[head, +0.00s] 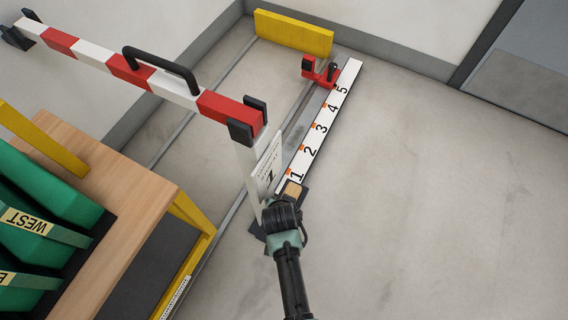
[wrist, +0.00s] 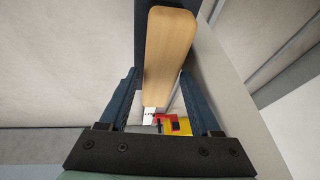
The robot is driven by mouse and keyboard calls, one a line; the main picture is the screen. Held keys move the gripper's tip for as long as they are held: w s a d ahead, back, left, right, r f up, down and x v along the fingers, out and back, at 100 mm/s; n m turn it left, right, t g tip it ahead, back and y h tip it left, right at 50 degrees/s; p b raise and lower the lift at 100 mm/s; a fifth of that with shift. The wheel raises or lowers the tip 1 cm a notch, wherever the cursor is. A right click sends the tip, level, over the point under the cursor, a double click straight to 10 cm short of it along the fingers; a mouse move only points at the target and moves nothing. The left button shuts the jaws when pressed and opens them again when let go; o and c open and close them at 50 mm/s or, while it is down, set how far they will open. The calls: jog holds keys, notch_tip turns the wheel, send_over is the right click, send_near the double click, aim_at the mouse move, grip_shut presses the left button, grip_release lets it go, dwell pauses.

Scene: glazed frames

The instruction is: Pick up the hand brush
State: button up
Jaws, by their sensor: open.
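The hand brush appears to be the light wooden piece with a dark strip along it. In the wrist view the wooden part (wrist: 169,55) runs from the top edge down between my two fingers. In the head view only a small wooden end (head: 293,189) shows, just beyond my gripper (head: 284,212), beside the numbered strip and the white post. My gripper, also in the wrist view (wrist: 160,95), is open with one finger on each side of the wood. I cannot tell whether either finger touches it. Most of the brush is hidden in the head view.
A red-and-white barrier arm (head: 140,70) with a black handle is on a white post (head: 246,165) left of my gripper. A strip numbered 1 to 5 (head: 322,125) leads to a red stop (head: 320,72). Floor at right is clear.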

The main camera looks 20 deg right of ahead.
jog(key=shift+b+x, duration=0.3)
jog(key=shift+x, duration=0.75)
grip_shut()
jog(key=shift+r, duration=0.1)
